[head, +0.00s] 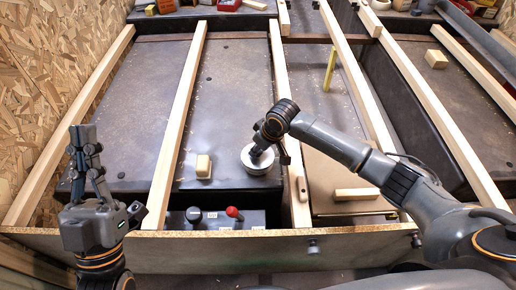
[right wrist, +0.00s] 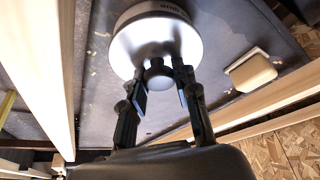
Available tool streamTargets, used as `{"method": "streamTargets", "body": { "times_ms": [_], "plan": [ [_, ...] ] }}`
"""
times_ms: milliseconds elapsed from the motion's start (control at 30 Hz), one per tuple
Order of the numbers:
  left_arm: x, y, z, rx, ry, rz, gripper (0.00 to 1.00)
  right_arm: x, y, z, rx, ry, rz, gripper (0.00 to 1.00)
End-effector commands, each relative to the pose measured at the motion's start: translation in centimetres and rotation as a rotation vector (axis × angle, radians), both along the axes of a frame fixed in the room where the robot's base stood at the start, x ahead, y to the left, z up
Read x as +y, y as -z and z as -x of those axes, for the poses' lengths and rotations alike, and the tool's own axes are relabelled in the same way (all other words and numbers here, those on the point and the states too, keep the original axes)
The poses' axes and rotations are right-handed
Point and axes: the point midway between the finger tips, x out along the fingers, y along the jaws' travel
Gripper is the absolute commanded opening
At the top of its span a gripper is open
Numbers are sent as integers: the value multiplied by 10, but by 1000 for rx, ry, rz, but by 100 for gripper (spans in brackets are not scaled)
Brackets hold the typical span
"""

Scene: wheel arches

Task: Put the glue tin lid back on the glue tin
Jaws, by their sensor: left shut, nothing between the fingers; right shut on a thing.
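The glue tin (head: 257,168) is a silvery round can on the dark wheel arch in the middle of the head view. Its lid (right wrist: 150,42) is a shiny metal disc with a dark knob (right wrist: 158,75), large in the right wrist view. Lettering shows on the tin's side (right wrist: 160,8) just beyond the lid. My right gripper (right wrist: 162,88) is shut on the lid's knob, with the lid at the tin's top. I cannot tell whether the lid is fully seated. My left gripper (head: 84,134) is shut and empty, upright at the left, well away from the tin.
A cream block (head: 203,167) stands left of the tin. Wooden battens (head: 178,120) run lengthwise on both sides. A control panel with a red knob (head: 233,212) and a dark knob (head: 194,214) lies in front. A wooden block (head: 356,194) lies to the right.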

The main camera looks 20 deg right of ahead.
Motion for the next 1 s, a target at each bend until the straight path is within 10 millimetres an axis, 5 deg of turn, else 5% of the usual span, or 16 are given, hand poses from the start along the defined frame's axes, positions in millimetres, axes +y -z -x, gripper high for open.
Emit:
{"method": "streamTargets", "body": {
  "times_ms": [333, 367, 500, 833, 1000],
  "plan": [
    [0, 2, -2, 13, -1, -5, 0, 0, 0, 0, 0, 0, 0, 0],
    [0, 2, -2, 12, -1, -4, 0, 0, 0, 0, 0, 0, 0, 34],
    [0, 2, -1, 11, -1, -4, 0, 0, 0, 0, 0, 0, 0, 56],
    [-1, 3, 0, 13, 2, -3, 0, -1, -2, 1, 0, 0, 0, 56],
    [-1, 2, -1, 11, 2, -2, 0, -5, -24, 8, -4, 0, 0, 56]
  ]
}}
